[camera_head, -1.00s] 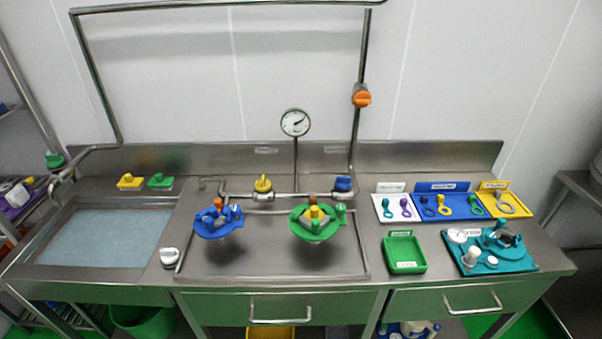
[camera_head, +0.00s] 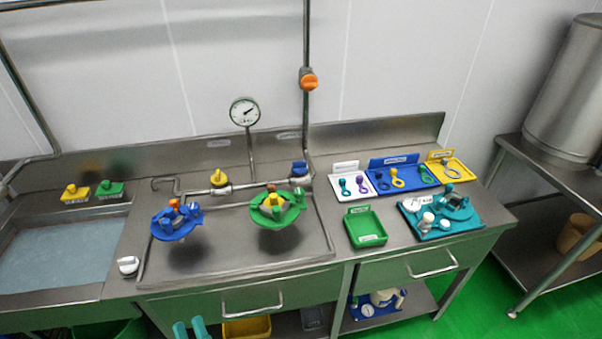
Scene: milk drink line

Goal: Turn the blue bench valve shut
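The blue bench valve (camera_head: 299,169) is a small blue knob on the metal pipe at the back of the steel bench, right of the yellow valve (camera_head: 219,177). It sits near the foot of the tall vertical pipe. Its handle is too small for me to tell its exact turn.
A blue fixture (camera_head: 176,222) and a green fixture (camera_head: 278,207) stand on the bench before the valves. An orange valve (camera_head: 308,80) sits higher on the vertical pipe, near a round gauge (camera_head: 244,111). A green tray (camera_head: 366,228) lies to the right.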

